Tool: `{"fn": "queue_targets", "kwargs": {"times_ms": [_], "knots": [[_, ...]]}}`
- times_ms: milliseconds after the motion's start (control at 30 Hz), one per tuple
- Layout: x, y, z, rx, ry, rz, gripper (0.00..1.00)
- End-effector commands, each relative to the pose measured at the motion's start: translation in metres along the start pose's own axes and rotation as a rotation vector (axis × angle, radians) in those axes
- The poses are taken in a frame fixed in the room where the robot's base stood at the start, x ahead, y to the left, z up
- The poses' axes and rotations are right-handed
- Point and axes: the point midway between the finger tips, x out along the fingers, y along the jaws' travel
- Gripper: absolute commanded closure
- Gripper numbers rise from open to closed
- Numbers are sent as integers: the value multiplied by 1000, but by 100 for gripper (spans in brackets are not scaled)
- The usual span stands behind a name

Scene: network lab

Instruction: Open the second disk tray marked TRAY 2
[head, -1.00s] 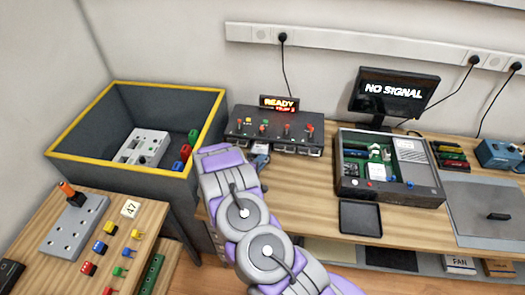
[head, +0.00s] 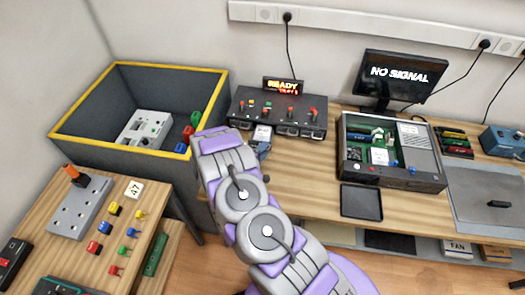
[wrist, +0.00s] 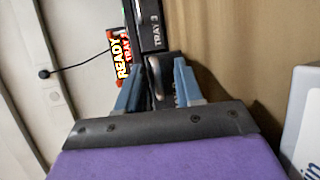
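The dark disk unit (head: 277,112) stands at the back left of the long table, with colored levers on top and several trays along its front. In the wrist view, a black tray front (wrist: 152,25) carries a sideways TRAY label whose number is hard to read. My gripper (wrist: 158,80) has its two blue fingers apart. A dark handle-like part (wrist: 153,88) shows between them, with no clear grip on it.
A READY display (head: 283,86) stands behind the unit. To the right are an open computer case (head: 432,180), a NO SIGNAL monitor (head: 398,78) and a black tray (head: 361,202). A yellow-rimmed grey bin (head: 100,145) stands left. A small table (head: 60,255) holds colored blocks at front left.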

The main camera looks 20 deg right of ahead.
Motion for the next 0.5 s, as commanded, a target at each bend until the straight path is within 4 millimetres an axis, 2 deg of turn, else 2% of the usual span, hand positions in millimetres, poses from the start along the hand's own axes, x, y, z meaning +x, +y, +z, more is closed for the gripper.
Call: {"fn": "queue_targets", "kwargs": {"times_ms": [367, 500], "knots": [[-2, 2, -2, 1, 2, 4, 66], [-10, 2, -2, 1, 4, 3, 66]]}}
